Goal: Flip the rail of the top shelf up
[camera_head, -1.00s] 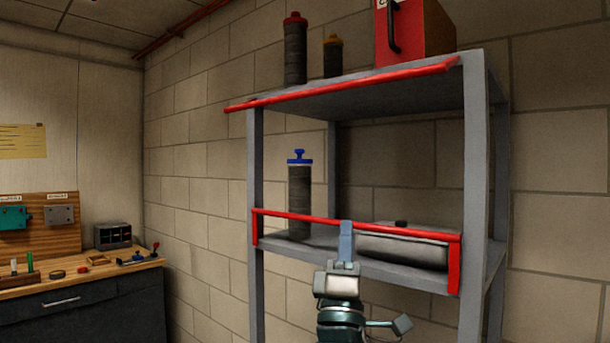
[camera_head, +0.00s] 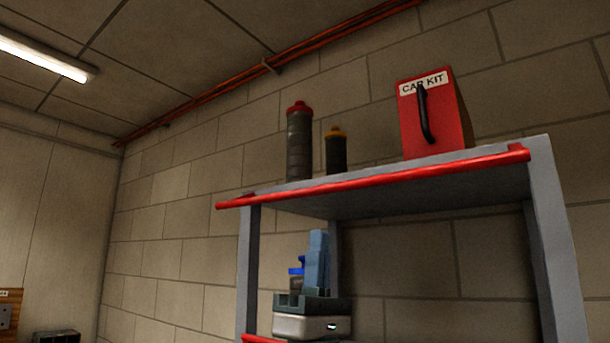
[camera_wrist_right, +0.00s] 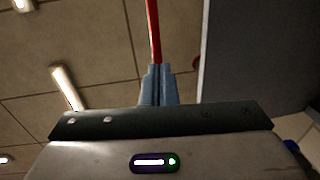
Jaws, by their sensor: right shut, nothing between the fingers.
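The top shelf (camera_head: 420,195) has a red rail (camera_head: 370,186) lying low along its front edge, sloping up to the right in the head view. My right gripper (camera_head: 318,234) points upward below the rail's left half, with its fingers shut and empty. In the head view a gap shows between the fingertips and the rail. In the right wrist view the fingers (camera_wrist_right: 158,72) point at the red rail (camera_wrist_right: 154,30), which runs up from just past the tips. Whether they touch cannot be told. My left gripper is out of view.
On the top shelf stand a red-capped dark bottle (camera_head: 299,145), a smaller orange-capped bottle (camera_head: 336,152) and a red car kit box (camera_head: 432,112). A blue-topped bottle (camera_head: 296,270) is partly hidden behind my right gripper. A grey post (camera_head: 556,240) stands at right.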

